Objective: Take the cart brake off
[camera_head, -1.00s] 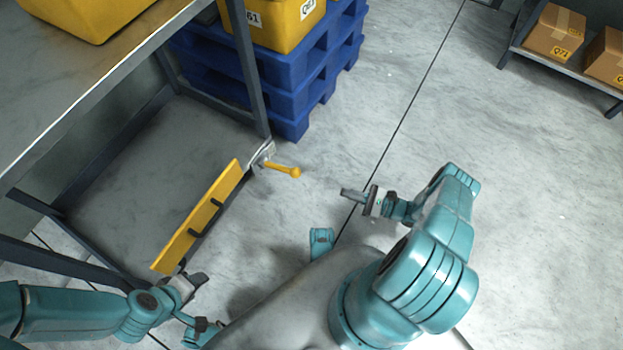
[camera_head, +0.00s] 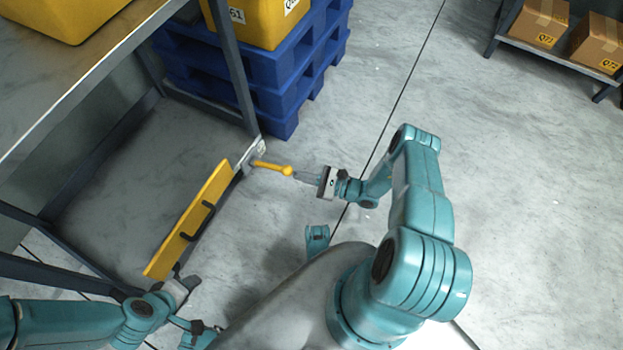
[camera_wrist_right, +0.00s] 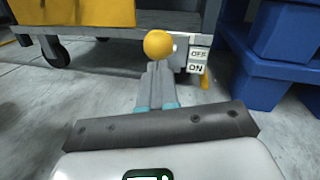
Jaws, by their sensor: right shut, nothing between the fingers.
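The cart (camera_head: 75,95) is a grey-framed table at the left, with casters in the right wrist view (camera_wrist_right: 55,50). Its brake lever (camera_head: 268,165) is a short yellow bar with a ball knob (camera_head: 287,170), sticking out to the right from a grey bracket at the cart's corner. My right gripper (camera_head: 298,174) is shut and empty, its tips at the knob; I cannot tell if they touch. In the right wrist view the knob (camera_wrist_right: 158,44) is just beyond the fingertips (camera_wrist_right: 158,68), beside the OFF and ON labels (camera_wrist_right: 197,60). My left gripper (camera_head: 188,284) is low at the left, its jaw gap unclear.
A yellow panel with dark handles (camera_head: 190,220) runs along the cart's side, near my left gripper. Blue stacked pallets (camera_head: 285,90) carrying a yellow bin (camera_head: 262,20) stand behind the lever. A shelf with cardboard boxes (camera_head: 540,22) is at the far right. The floor between is clear.

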